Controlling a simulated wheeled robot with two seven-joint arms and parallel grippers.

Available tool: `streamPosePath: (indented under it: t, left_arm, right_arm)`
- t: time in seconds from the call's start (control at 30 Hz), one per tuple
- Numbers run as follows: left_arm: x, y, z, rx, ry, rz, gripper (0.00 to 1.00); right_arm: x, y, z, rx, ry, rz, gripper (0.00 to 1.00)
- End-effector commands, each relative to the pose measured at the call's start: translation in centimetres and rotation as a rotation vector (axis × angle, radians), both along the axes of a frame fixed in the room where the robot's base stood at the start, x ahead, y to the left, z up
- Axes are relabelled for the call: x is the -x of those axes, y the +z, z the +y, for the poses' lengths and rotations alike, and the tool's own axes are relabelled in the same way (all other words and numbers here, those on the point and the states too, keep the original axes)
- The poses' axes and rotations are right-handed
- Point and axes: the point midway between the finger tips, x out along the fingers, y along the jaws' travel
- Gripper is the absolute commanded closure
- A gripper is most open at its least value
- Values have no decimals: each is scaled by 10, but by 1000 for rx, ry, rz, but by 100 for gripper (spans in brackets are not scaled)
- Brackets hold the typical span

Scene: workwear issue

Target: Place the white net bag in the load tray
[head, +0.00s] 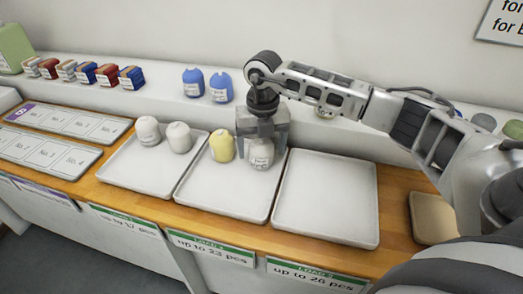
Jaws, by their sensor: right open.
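A white bag (261,155) with a printed label stands in the back right part of the middle tray (225,198). My right gripper (262,144) points down over it, with its open fingers around the bag's upper part. Whether the fingers touch the bag cannot be told. A yellow bag (222,146) stands just left of it in the same tray. Two more white bags, one (148,131) and another (179,138), stand in the left tray (135,174). The right tray (325,205) is empty. My left gripper is not in view.
Two blue bags (220,87) and a row of small folded packs (106,75) stand on the back ledge. Numbered panels (50,155) lie at the left. A tan pad (432,218) lies right of the trays. The front of the middle tray is clear.

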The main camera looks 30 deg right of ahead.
Motion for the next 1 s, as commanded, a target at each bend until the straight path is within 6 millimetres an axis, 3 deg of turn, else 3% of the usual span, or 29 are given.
streamPosePath:
  t: [0.3,0.5,1.0]
  left_arm:
    - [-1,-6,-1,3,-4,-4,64]
    - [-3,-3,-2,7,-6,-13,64]
    - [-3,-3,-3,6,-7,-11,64]
  right_arm:
    - [-1,68,-1,-1,0,-6,23]
    - [0,96,-2,0,-1,-2,23]
    - [1,104,-2,0,0,0,23]
